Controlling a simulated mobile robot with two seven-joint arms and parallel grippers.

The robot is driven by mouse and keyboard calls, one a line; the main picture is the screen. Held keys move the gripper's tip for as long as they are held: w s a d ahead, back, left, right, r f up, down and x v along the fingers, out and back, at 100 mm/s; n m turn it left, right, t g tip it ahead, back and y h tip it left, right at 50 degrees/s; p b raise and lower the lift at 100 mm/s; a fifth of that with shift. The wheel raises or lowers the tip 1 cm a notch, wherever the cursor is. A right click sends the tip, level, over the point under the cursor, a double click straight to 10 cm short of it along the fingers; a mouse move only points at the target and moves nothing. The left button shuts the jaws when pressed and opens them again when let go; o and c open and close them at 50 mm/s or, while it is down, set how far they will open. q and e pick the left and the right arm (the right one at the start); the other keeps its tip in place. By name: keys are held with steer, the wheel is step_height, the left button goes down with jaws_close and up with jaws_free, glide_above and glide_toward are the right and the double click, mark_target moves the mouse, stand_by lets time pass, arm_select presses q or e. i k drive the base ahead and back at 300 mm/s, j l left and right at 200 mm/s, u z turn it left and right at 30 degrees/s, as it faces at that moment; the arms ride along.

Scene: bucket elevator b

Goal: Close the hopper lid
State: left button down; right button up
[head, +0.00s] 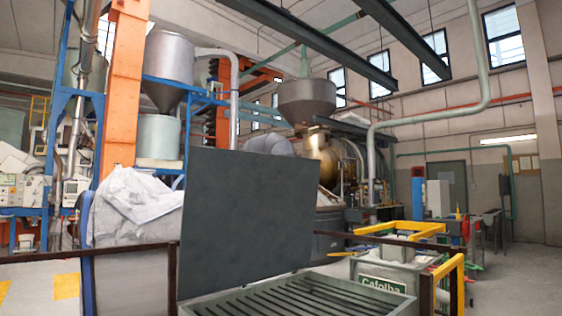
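The hopper lid (247,222) is a flat dark grey panel standing up in front of me, left of centre. It stands open, nearly upright, above the hopper. The hopper (411,305) is a grey box with a slatted grate (300,299) across its top, at the bottom edge of the picture. The lower part of the hopper is cut off by the frame. The lid's lower left edge reaches down beside the grate. Neither my left nor my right gripper shows in the head view.
A dark railing (130,248) runs behind the lid. A yellow-topped guard (450,272) stands at the right of the hopper. A large white wrapped sack (135,215) is at the left. Bare floor (525,275) shows at the far right.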

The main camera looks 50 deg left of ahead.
mark_target(248, 217)
steer(key=i+l+u, duration=0.15)
steer(key=i, duration=1.3)
steer(key=i+u, duration=0.3)
steer(key=i, duration=0.4)
steer(key=i+l+u, duration=0.15)
steer(key=i+u, duration=0.2)
steer(key=i, duration=0.35)
